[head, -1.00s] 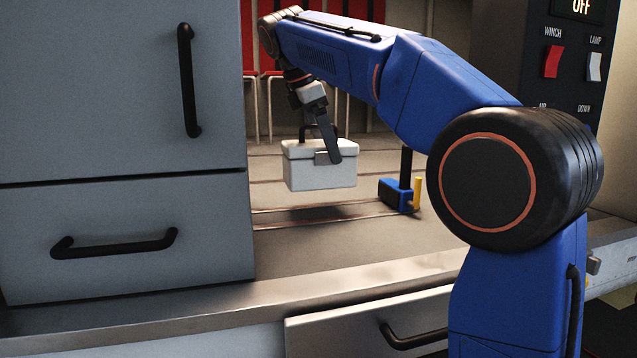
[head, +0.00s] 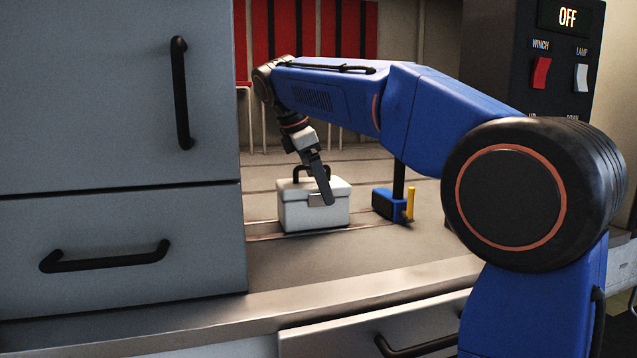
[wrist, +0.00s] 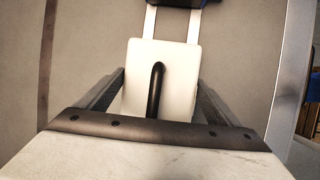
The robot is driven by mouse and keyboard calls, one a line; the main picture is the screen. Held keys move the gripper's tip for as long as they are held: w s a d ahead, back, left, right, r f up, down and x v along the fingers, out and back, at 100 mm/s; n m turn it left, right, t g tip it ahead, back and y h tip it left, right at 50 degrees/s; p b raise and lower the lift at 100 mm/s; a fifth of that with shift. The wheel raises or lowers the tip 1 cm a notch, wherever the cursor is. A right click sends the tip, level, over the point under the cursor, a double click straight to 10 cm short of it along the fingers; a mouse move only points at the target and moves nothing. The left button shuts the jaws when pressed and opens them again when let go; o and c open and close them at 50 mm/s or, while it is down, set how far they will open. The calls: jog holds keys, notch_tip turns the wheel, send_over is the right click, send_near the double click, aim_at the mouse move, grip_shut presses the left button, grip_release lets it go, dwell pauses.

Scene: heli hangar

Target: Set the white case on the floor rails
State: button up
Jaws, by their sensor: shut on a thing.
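The white case (head: 313,214) is a small box with a lid and a black top handle (head: 311,172). In the head view it is upright, low over or on the floor rails (head: 262,235); contact underneath is hard to make out. My gripper (head: 326,197) is above it, shut on it, with one finger showing across its near side. In the wrist view the case (wrist: 172,70) lies between the two fingers (wrist: 158,95), its handle pointing toward the camera. The pale rails (wrist: 149,22) run out from under its far end.
A blue block with a yellow lever and black post (head: 391,205) stands just right of the case. Grey cabinet doors with black handles (head: 120,230) close off the left. Red seats (head: 300,40) hang behind. A switch panel (head: 560,60) is at the right. A metal sill (head: 250,308) edges the floor.

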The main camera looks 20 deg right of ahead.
aim_at(308, 184)
jog(key=o, duration=1.7)
jog(key=shift+v, duration=3.85)
jog(key=shift+d, duration=0.1)
